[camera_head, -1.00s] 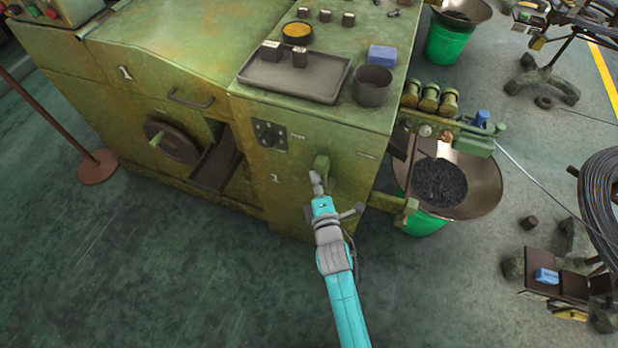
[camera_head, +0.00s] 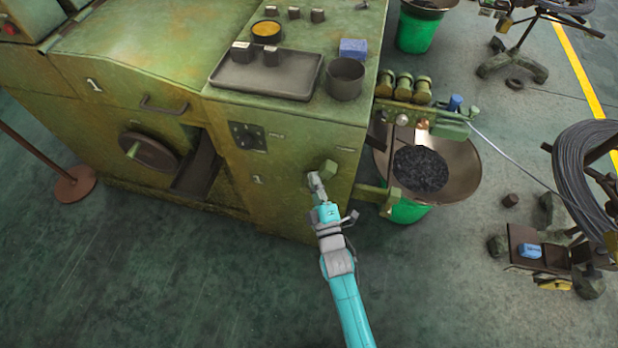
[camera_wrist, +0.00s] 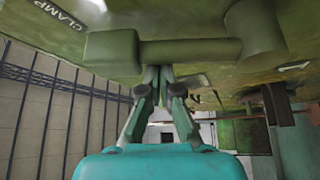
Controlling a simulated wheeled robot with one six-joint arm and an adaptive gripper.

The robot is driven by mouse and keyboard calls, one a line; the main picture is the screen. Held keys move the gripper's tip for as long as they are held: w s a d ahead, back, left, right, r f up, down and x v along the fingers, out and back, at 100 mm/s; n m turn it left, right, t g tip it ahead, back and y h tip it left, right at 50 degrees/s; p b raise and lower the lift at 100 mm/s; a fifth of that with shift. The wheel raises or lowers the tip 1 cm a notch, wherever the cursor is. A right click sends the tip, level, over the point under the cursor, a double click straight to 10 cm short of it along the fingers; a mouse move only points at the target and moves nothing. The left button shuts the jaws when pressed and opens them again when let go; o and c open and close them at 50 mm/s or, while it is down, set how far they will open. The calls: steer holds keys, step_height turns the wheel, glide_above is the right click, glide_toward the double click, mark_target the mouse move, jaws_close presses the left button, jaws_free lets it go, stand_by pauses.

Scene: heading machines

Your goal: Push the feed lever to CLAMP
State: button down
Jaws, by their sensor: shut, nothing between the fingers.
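The feed lever (camera_head: 329,167) is a green stub with a block end on the front panel of the green machine. In the wrist view the lever (camera_wrist: 190,52) is a bar running from a round boss at right to a block end at left. The white CLAMP label (camera_wrist: 62,14) lies just beyond that block end. My gripper (camera_head: 316,181) is shut and empty, at the lever's lower left in the head view. In the wrist view my gripper (camera_wrist: 158,76) has its fingertips against or just beneath the bar; contact is unclear.
A rotary switch (camera_head: 246,136) and a handwheel (camera_head: 149,153) are left on the machine front. A metal bowl (camera_head: 460,180) over a green bin and a wire coil stand (camera_head: 570,170) are at right. The floor in front of the machine is clear.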

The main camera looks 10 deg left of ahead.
steer(key=shift+d+f+m+t, duration=0.2)
steer(key=shift+d+m+t, duration=0.25)
steer(key=shift+m, duration=0.35)
steer(key=shift+d+f, duration=0.1)
